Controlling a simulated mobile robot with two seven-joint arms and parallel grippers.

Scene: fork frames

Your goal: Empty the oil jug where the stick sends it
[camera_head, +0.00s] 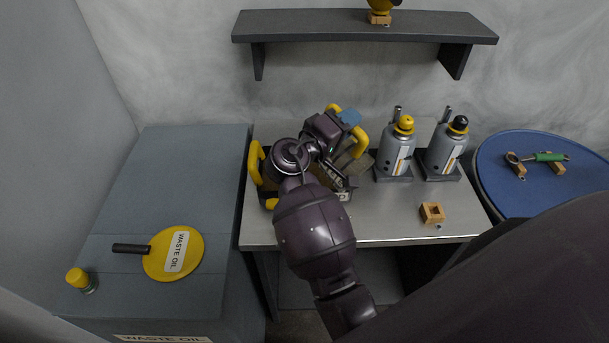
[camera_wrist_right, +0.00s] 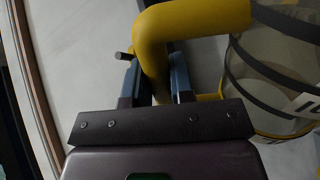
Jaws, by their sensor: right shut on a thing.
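My right gripper (camera_head: 348,122) is over the table, among yellow handles. In the right wrist view my right gripper (camera_wrist_right: 155,85) is closed around a yellow curved handle (camera_wrist_right: 190,28). Beside the handle is a pale, dark-banded vessel (camera_wrist_right: 262,90), which looks like the jug. In the head view my arm hides most of what it holds. A yellow disc lid (camera_head: 160,262) with a dark handle and a WASTE OIL label lies on the grey cabinet at left. A green-handled stick-like tool (camera_head: 548,156) rests on wooden blocks on the blue round top. My left gripper is not in view.
Two grey bottles stand on the table at back right, one yellow-capped (camera_head: 395,150) and one black-capped (camera_head: 446,150). A small wooden holder (camera_head: 432,212) sits at the table's front right. A yellow-capped item (camera_head: 79,280) stands on the cabinet (camera_head: 190,170). A shelf (camera_head: 330,25) hangs above.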

